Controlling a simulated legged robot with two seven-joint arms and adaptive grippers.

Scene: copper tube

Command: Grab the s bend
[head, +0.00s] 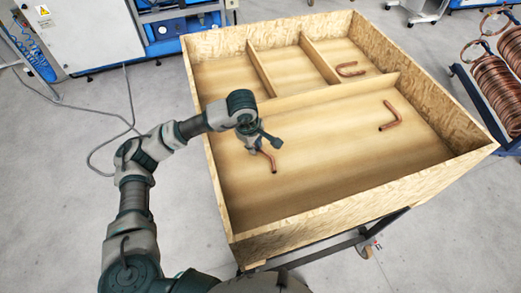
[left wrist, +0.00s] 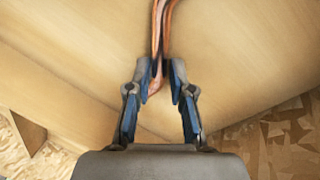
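A bent copper tube (head: 271,162), seemingly the s bend, lies in the large front compartment of the wooden crate (head: 330,205). My left gripper (head: 266,146) is right above it and hides part of it. In the left wrist view, the copper tube (left wrist: 162,28) runs from the top edge down between the two blue-padded fingers of my left gripper (left wrist: 160,68). The fingers are apart, with the tube's near end between them. I cannot tell whether a finger touches it. My right gripper is not in view.
A U-shaped tube (head: 351,69) lies in the back right compartment. An elbow tube (head: 391,116) lies at the right of the large compartment. Wooden dividers (head: 325,95) and high crate walls bound the room. Copper coils (head: 496,90) stand outside at the right.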

